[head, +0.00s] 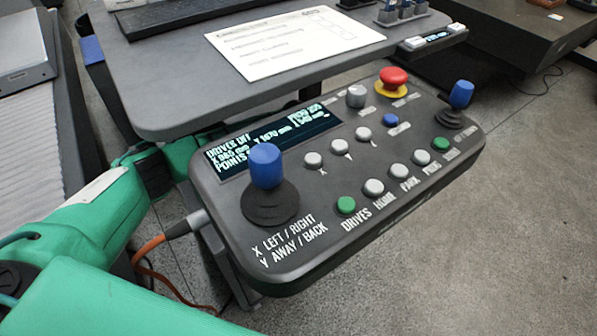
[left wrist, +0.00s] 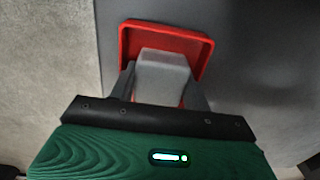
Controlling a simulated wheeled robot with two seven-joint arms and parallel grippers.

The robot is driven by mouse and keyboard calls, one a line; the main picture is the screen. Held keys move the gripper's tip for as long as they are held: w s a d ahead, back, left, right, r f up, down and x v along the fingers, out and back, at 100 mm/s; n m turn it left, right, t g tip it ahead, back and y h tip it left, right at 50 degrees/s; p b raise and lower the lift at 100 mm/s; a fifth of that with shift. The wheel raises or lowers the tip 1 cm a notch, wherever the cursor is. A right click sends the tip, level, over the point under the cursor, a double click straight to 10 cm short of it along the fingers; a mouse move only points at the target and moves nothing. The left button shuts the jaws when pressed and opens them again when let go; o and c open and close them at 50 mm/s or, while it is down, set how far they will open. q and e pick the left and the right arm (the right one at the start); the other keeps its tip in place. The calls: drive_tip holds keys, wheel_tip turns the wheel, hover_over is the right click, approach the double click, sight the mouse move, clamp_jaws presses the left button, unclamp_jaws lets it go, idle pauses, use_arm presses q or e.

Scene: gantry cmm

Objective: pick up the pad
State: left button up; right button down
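A pale grey block (left wrist: 163,73), which looks like the pad, sits at a shallow red tray (left wrist: 205,45) in the left wrist view. My left gripper (left wrist: 161,82) has one finger on each side of the block. I cannot tell whether the fingers press on it or stand slightly apart. In the head view my left arm reaches in from the left, and its gripper, the tray and the block are hidden behind the control box. My right gripper is in neither view.
A control box (head: 330,170) with joysticks, buttons and a red stop knob fills the middle of the head view. Behind it a grey table (head: 180,75) holds a paper sheet (head: 290,43). An orange cable (head: 150,247) hangs at its left. Floor is clear at right.

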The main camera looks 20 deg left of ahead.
use_arm(q)
drive_tip(key=shift+c, duration=1.2)
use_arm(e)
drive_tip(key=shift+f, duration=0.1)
use_arm(q)
drive_tip(key=shift+r, duration=0.15)
